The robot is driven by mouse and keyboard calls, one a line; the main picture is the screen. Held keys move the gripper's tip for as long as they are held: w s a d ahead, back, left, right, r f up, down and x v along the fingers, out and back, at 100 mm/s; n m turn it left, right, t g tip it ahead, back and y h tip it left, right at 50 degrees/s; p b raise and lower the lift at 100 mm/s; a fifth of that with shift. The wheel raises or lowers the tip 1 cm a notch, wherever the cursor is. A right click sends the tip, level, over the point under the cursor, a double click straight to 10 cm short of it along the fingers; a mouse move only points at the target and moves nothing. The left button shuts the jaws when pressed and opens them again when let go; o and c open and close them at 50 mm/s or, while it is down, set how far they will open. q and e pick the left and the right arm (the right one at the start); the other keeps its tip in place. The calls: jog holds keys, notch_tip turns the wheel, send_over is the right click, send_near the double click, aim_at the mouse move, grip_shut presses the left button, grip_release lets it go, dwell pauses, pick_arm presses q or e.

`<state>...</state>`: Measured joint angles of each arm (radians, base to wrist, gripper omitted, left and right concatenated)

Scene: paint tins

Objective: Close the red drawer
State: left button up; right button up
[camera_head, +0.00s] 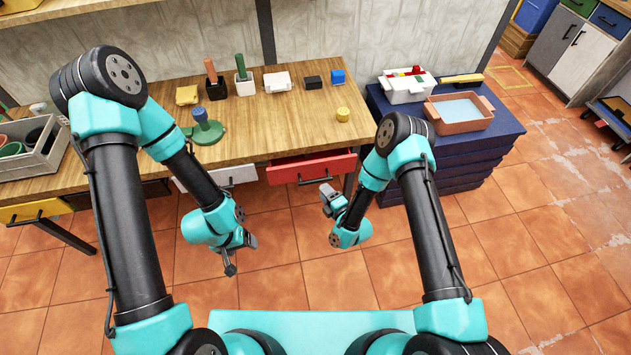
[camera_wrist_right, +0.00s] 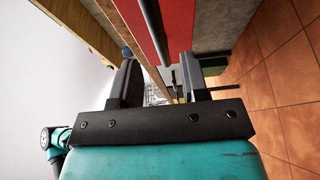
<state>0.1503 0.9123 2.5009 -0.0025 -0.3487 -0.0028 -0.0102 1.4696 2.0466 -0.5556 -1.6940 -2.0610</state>
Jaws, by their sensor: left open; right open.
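The red drawer (camera_head: 335,165) sits under the front edge of the wooden table, right of the middle. It stands out a little past the table edge and has a dark bar handle (camera_head: 316,181). In the right wrist view its red front (camera_wrist_right: 178,35) and the dark handle bar (camera_wrist_right: 152,28) lie just beyond the fingers. My right gripper (camera_head: 327,196) is open and empty, in front of and below the drawer's right part; whether it touches the handle I cannot tell. My left gripper (camera_head: 240,258) is open and empty, low over the floor to the left.
A white drawer (camera_head: 243,175) is left of the red one, and a yellow drawer (camera_head: 35,210) is at the far left. Blocks, brushes and a green-based stand (camera_head: 208,134) are on the wooden table (camera_head: 290,125). The tiled floor in front is clear.

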aim_at(315, 181)
jog(key=x, duration=0.6)
jog(key=shift+w+a, duration=0.1)
jog(key=shift+w, duration=0.1)
grip_shut()
dwell(0.3)
